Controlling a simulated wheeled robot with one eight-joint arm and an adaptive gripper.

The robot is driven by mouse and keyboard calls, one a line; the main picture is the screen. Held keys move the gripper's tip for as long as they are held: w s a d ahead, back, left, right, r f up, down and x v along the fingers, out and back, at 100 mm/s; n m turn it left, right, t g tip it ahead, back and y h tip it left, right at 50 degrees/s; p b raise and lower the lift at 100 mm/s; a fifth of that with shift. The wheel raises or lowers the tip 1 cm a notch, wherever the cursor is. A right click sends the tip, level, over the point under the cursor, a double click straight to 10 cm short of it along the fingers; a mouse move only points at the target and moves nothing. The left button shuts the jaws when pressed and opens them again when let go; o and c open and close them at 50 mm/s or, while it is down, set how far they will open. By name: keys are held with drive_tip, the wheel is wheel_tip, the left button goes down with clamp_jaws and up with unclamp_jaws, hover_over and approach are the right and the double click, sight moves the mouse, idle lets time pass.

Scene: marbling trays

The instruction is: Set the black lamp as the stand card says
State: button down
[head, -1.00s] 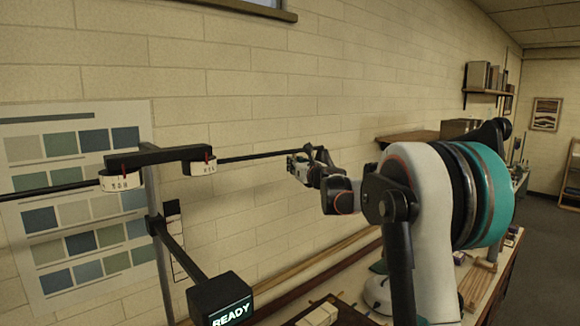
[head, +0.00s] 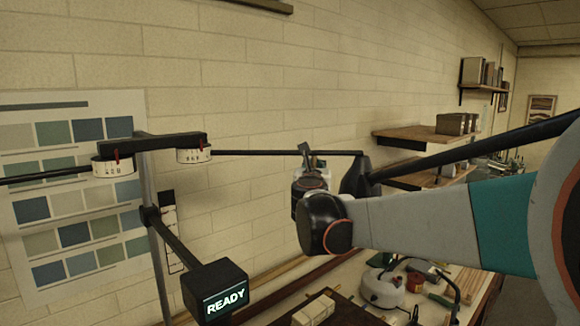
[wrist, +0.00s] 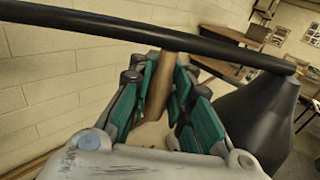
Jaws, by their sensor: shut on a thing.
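The black lamp has a cone-shaped shade (head: 357,177) at the end of a thin black rod (head: 255,152). The rod runs right from a white dial with a red pointer (head: 194,155). In the wrist view, the shade (wrist: 262,115) is right of the fingers and the rod crosses above them. My gripper (head: 306,160) is at the rod, left of the shade. In the wrist view, my gripper (wrist: 172,80) is shut on a brown handle (wrist: 180,45) under the rod. The dial's small figures are unreadable. I cannot pick out the stand card for certain.
A second dial (head: 115,166) carries a rod leftward. A black box (head: 215,291) reads READY. A colour swatch sheet (head: 75,190) hangs on the wall. A bench below holds a white kettle-like pot (head: 383,289) and pale blocks (head: 313,311). Wooden shelves (head: 425,136) are at right.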

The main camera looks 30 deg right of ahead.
drive_tip(key=shift+v, duration=0.9)
drive_tip(key=c, duration=1.5)
unclamp_jaws()
drive_tip(key=v, duration=1.2)
drive_tip(key=shift+w, duration=0.1)
